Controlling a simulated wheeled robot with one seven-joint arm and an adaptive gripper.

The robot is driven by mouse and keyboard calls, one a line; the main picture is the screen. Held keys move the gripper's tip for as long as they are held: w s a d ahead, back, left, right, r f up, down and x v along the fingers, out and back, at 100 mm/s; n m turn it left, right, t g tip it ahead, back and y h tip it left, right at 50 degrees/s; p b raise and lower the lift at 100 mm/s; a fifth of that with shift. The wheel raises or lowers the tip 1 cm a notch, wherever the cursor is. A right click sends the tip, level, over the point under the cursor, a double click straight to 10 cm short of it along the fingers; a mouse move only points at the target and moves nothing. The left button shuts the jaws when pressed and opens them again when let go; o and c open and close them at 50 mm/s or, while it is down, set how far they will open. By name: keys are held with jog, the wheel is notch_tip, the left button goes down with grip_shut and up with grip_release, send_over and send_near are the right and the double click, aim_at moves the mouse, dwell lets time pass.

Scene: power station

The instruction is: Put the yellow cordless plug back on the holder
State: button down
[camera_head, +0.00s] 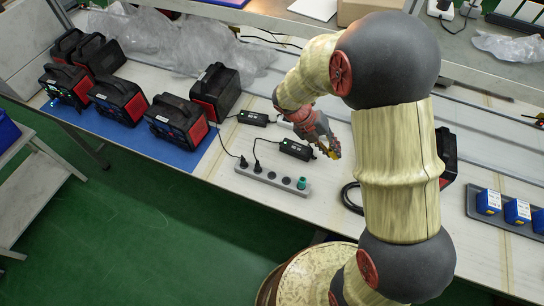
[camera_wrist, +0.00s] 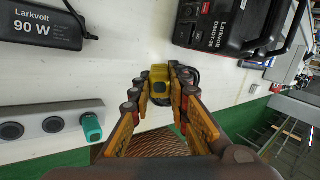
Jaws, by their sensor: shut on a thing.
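My gripper (camera_wrist: 160,95) is shut on the yellow plug (camera_wrist: 159,77), which sits between the fingertips over the white bench. In the head view my gripper (camera_head: 328,148) is right of the grey holder (camera_head: 243,168), apart from it. The holder is a grey strip with several round dark sockets. Two dark cord plugs sit at its left, and a green plug (camera_head: 302,184) stands at its right end. In the wrist view the holder (camera_wrist: 25,112) is at the lower left, with the green plug (camera_wrist: 91,126) nearest my gripper. The yellow plug's underside is hidden.
Black adapters (camera_head: 296,149) with cords lie behind the holder. Several black-red power stations (camera_head: 178,121) stand at the left, some on a blue mat (camera_head: 190,158). Another power station (camera_wrist: 228,27) is close to my gripper's right. A tray with blue boxes (camera_head: 488,200) is at far right.

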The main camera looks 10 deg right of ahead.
jog(key=a+m+t+y+p, duration=0.2)
jog(key=a+m+y, duration=0.5)
jog(key=a+m, duration=0.9)
jog(key=shift+w+a+f+n+b, duration=0.1)
jog(key=shift+a+f+n+b, duration=0.6)
jog(key=shift+f, duration=0.25)
jog(key=shift+w+a+f+n+b, duration=0.1)
jog(key=shift+a+f+n+b, duration=0.45)
jog(key=shift+f+b, duration=0.35)
jog(key=shift+w+a+f+n+b, duration=0.1)
jog(key=shift+a+f+n+b, duration=0.55)
jog(key=shift+f, duration=0.9)
jog(key=shift+d, duration=0.1)
jog(key=c, duration=1.6)
grip_release()
notch_tip(320, 180, up, 12)
jog(key=shift+f, duration=0.1)
